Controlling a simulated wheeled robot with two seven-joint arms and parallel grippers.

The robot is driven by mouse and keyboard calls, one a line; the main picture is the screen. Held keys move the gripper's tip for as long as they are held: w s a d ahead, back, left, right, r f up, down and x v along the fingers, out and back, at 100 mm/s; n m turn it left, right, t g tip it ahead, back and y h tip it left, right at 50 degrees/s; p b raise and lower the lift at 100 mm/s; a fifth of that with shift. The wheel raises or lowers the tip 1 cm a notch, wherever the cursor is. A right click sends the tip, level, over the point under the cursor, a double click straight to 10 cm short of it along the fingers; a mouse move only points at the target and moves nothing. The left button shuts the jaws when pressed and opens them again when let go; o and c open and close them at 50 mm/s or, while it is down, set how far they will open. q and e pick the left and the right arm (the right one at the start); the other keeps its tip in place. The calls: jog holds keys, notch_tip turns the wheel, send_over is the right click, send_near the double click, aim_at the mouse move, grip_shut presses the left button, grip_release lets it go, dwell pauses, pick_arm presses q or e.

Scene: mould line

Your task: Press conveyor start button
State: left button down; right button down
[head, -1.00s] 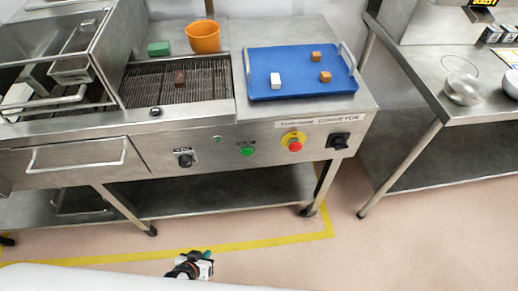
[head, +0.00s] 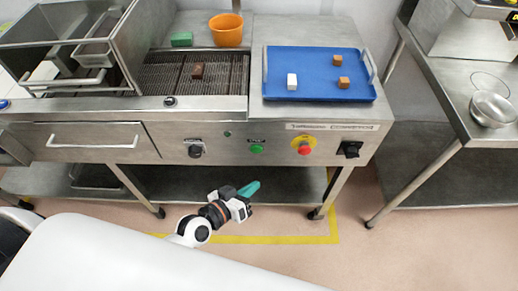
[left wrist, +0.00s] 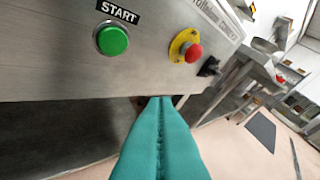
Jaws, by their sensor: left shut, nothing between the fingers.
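The green start button (head: 257,148) sits on the front panel of the steel conveyor machine (head: 350,128). In the left wrist view the start button (left wrist: 112,40) is at the upper left under a START label (left wrist: 118,13). My left gripper (head: 250,189) is below and in front of the panel, apart from the button. Its teal fingers (left wrist: 160,104) are shut together with nothing between them, pointing toward the panel below and right of the button. My right gripper is not in view.
A red stop button on a yellow plate (head: 304,147) is right of the green one. Black knobs (head: 350,149) flank the panel. A blue tray (head: 310,96) with small blocks and an orange pot (head: 227,30) stand on top. A steel side table (head: 440,85) is at right.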

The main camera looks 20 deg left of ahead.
aim_at(256, 149)
pick_arm(q)
jog(key=w+a+b, duration=0.2)
jog(key=w, duration=0.6)
jog(key=shift+w+a, duration=0.25)
jog(key=shift+a, duration=0.05)
dwell(1.2)
dwell(0.9)
jog(key=shift+w+a, duration=0.1)
jog(key=shift+w, duration=0.3)
